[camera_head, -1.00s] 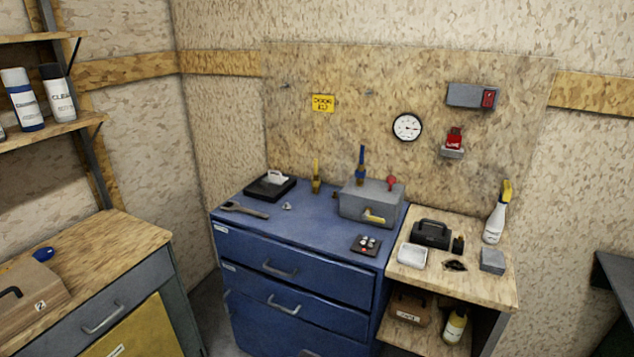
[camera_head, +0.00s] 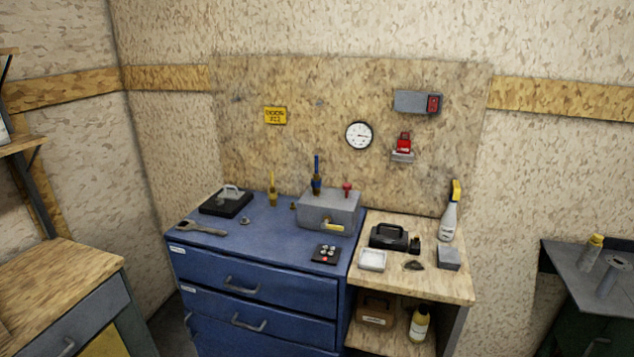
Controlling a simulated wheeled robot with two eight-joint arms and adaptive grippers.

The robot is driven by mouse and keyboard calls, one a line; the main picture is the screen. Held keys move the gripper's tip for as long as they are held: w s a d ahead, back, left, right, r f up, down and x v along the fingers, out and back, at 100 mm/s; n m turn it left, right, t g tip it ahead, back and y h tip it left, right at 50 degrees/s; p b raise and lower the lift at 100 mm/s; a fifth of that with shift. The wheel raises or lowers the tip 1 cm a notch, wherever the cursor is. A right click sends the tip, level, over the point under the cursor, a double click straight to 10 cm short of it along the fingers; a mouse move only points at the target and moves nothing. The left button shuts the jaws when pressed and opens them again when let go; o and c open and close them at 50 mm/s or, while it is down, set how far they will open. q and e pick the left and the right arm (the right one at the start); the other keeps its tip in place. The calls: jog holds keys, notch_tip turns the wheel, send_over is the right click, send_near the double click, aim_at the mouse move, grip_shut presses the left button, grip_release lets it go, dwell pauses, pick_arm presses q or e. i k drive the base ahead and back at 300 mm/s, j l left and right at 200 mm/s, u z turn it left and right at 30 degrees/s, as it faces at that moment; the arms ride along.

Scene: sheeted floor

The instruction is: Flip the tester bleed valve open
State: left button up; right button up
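A grey box (camera_head: 318,209), which looks like the tester, stands on the blue drawer cabinet (camera_head: 262,280) at the back right of its top. A yellow lever (camera_head: 334,227) sits low on its front face, lying roughly level. A red knob (camera_head: 347,188) stands on its top right. A blue-handled fitting (camera_head: 317,176) rises at its rear, and a yellow-handled one (camera_head: 272,190) stands to its left. I cannot tell for certain which of these is the bleed valve. Neither of my grippers is in view.
A wrench (camera_head: 202,228) and a black case (camera_head: 226,201) lie on the cabinet's left. A small black panel (camera_head: 326,254) is near its front edge. The wooden side bench (camera_head: 442,284) holds a spray bottle (camera_head: 449,218) and small items. A gauge (camera_head: 359,135) hangs on the board.

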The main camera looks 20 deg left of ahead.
aim_at(324, 225)
jog(key=i+j, duration=0.4)
jog(key=j, duration=0.15)
jog(key=i+j, duration=0.45)
jog(key=j, duration=0.1)
